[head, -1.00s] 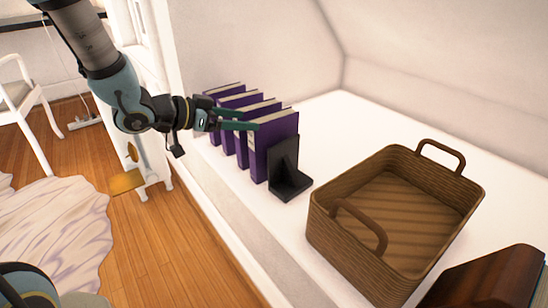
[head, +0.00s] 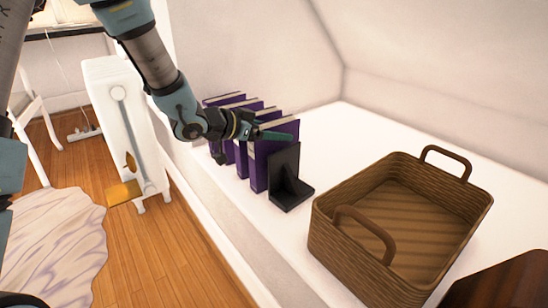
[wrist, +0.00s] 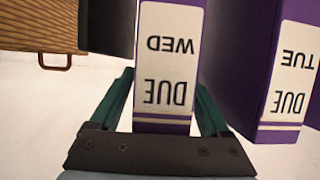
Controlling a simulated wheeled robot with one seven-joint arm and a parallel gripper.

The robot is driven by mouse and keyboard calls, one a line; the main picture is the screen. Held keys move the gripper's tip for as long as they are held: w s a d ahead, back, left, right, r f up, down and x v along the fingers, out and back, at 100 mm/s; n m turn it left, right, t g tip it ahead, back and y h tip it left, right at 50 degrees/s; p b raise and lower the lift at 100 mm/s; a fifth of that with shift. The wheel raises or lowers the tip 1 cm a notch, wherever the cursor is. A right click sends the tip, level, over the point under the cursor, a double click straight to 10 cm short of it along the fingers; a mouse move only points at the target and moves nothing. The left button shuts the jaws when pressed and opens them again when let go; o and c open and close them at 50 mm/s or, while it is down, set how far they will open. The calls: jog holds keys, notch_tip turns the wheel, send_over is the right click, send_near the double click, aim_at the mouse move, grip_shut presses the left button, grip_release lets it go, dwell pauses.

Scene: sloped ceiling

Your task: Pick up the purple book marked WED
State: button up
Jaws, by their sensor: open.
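The purple book marked WED (wrist: 165,60) stands upright, its white "DUE WED" label upside down in the wrist view. In the head view it is the nearest purple book (head: 259,168), beside the black bookend (head: 287,180). My gripper (wrist: 166,82) is open, with one green finger on each side of the WED spine. In the head view my gripper (head: 278,134) is at the upper part of this book. I cannot tell whether the fingers touch the covers. The book marked TUE (wrist: 293,85) stands to the right in the wrist view.
More purple books (head: 226,99) stand in the row behind. A brown wicker basket (head: 335,232) sits on the white ledge (head: 355,125) to the right. A dark brown object (head: 505,285) is at the lower right. Walls rise behind the ledge.

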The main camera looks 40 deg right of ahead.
grip_shut()
dwell(0.6)
jog(key=shift+r, duration=0.1)
dwell(0.6)
